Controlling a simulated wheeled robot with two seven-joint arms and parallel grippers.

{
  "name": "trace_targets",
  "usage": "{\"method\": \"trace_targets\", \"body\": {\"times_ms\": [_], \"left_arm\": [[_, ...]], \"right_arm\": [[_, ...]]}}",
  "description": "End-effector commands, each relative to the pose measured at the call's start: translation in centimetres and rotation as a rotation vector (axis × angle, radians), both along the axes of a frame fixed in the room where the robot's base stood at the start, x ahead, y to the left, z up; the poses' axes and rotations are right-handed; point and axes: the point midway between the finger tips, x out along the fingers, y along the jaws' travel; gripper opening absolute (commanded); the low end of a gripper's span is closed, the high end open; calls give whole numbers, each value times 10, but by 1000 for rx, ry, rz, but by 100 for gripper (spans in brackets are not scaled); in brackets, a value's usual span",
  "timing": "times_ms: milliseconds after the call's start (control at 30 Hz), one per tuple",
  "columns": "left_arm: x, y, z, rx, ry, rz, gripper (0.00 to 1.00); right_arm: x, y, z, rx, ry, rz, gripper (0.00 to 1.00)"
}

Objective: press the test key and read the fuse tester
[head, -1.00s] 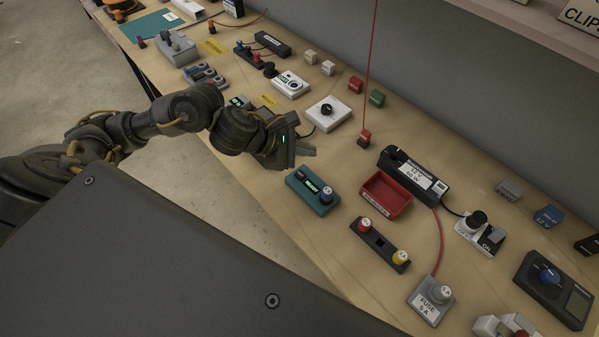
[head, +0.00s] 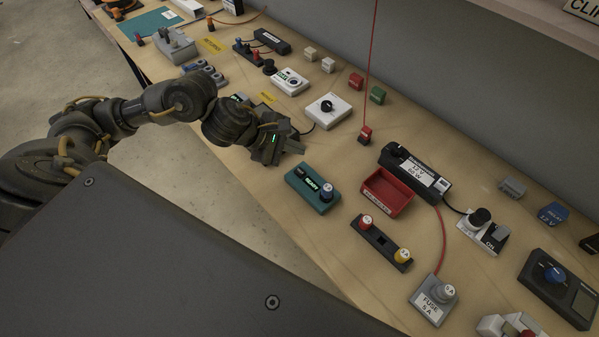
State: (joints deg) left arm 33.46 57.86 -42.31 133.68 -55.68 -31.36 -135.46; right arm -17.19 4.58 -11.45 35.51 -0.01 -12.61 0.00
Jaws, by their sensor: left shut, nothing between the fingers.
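The fuse tester appears to be the teal box (head: 313,190) near the bench's front edge. My right gripper is out of view.
A black holder (head: 381,241) with red-capped and yellow-capped posts, a red tray (head: 387,193) and a grey fuse block (head: 434,299) stand to the right. A red cord (head: 371,70) hangs behind. A white box with a black knob (head: 327,110) stands behind my gripper.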

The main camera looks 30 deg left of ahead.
Motion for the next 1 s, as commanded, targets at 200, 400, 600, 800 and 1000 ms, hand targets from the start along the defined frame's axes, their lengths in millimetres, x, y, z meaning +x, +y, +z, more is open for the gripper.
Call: {"method": "trace_targets", "body": {"times_ms": [200,400,600,800,1000], "left_arm": [[0,0,-37,-1,2,1,0],[0,0,-59,-1,-1,0,0],[0,0,-64,-1,-2,1,0],[0,0,-63,-1,-1,0,0],[0,0,-63,-1,-1,0,0]], "right_arm": [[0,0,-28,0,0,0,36],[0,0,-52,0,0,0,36],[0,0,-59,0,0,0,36],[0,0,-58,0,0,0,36],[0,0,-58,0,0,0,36]]}}
